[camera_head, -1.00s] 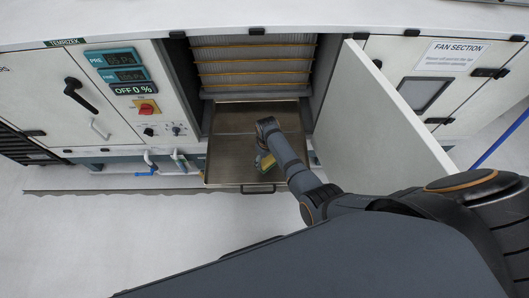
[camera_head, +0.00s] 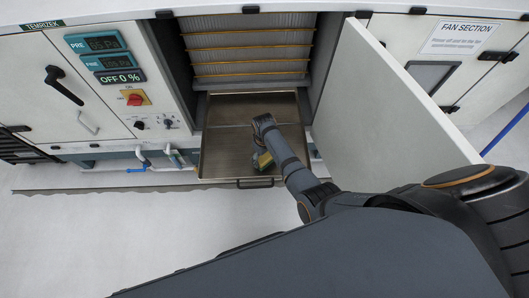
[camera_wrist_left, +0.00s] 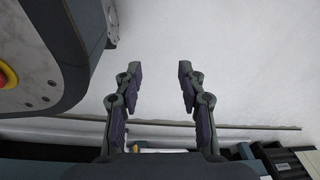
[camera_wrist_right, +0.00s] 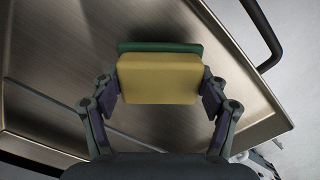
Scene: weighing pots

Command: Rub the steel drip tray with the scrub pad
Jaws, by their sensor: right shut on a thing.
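The steel drip tray (camera_head: 225,150) is pulled out at the bottom of the open cabinet bay, with a dark handle (camera_head: 255,183) on its front edge. My right gripper (camera_wrist_right: 160,92) is shut on the scrub pad (camera_wrist_right: 160,78), yellow with a green layer. In the head view the scrub pad (camera_head: 263,160) is low over the right part of the tray, partly hidden by my right arm. I cannot tell whether the pad touches the tray's floor. My left gripper (camera_wrist_left: 158,85) is open and empty, seen only in the left wrist view, over pale floor.
An open white door (camera_head: 390,105) stands to the right of the tray. A pleated filter (camera_head: 245,50) fills the bay above. A control panel (camera_head: 115,75) and pipes with blue handles (camera_head: 137,169) are at left. The floor in front is clear.

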